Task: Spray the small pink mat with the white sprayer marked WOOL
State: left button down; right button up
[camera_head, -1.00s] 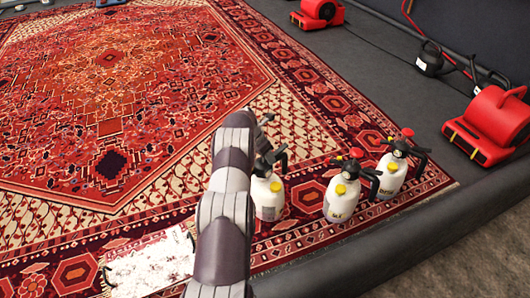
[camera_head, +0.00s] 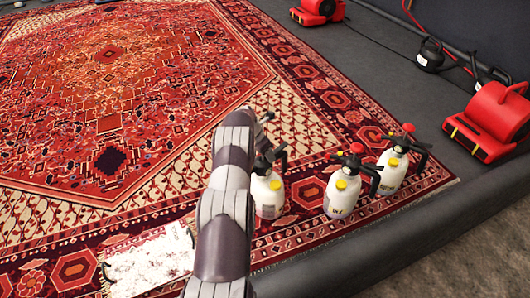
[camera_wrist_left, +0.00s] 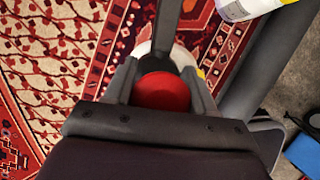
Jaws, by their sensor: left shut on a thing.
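My left gripper (camera_wrist_left: 162,88) is shut on the round red knob (camera_wrist_left: 164,92) on top of a white sprayer; in the head view my forearm hides most of this grip. That sprayer (camera_head: 268,198), with a black handle and yellow cap, appears to be the leftmost of three, upright on the rug; its label is not readable here. The middle sprayer (camera_head: 341,196) and the right sprayer (camera_head: 393,172) have red knobs; I cannot read WOOL on either. A small pale mat (camera_head: 150,262), mostly white with reddish specks, lies left of my arm. My right gripper is not in view.
A large red patterned rug (camera_head: 120,110) covers the floor. A thick dark edge roll (camera_head: 400,245) runs along the near right side. Red blowers (camera_head: 493,120) and a black can-like unit (camera_head: 430,57) stand on the grey floor beyond.

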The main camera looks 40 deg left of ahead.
pick_arm(q)
jog(key=shift+w+r, duration=0.1)
jog(key=shift+c, duration=1.4)
grip_release()
jog(key=shift+s+d+f, duration=0.1)
jog(key=shift+s+f, duration=0.1)
jog(key=shift+f, duration=0.05)
jog(key=p+v, duration=0.2)
jog(key=v, duration=1.1)
jog(key=shift+w, duration=0.15)
